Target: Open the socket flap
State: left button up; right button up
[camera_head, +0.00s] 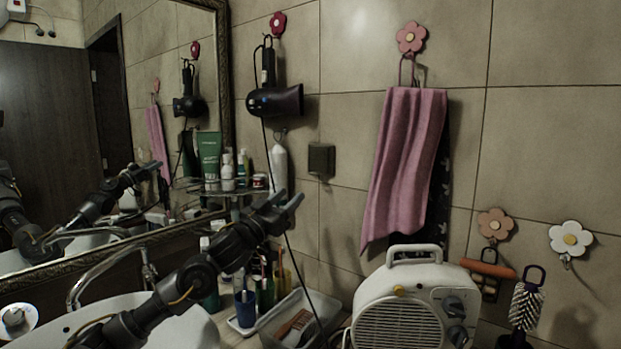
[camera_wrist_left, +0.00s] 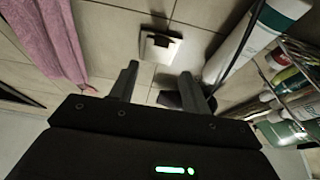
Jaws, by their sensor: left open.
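The socket flap (camera_head: 321,160) is a small dark brown square on the tiled wall, between the hair dryer and the pink towel. It looks shut in the head view. In the left wrist view the socket (camera_wrist_left: 159,47) is a pale box with a dark cover, above and beyond the fingertips. My left gripper (camera_head: 287,202) is open and empty, below and left of the socket in the head view, apart from it. Its two fingers (camera_wrist_left: 160,74) point toward the wall in the wrist view, with the socket roughly between their lines. My right gripper is not in view.
A hair dryer (camera_head: 274,101) hangs with its cord running down near my left gripper. A pink towel (camera_head: 403,165) hangs to the right. A white heater (camera_head: 416,308) stands below. The wall around the socket is clear.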

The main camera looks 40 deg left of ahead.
aim_at(312, 174)
pick_arm(q)
jog(key=p+x, duration=0.4)
jog(key=x, duration=0.5)
jog(key=shift+w+a+r, duration=0.1)
jog(key=shift+w+r, duration=0.1)
jog(key=shift+r, duration=0.05)
jog(key=shift+w+r, duration=0.15)
jog(key=shift+w, duration=0.5)
jog(key=shift+c, duration=0.2)
grip_shut()
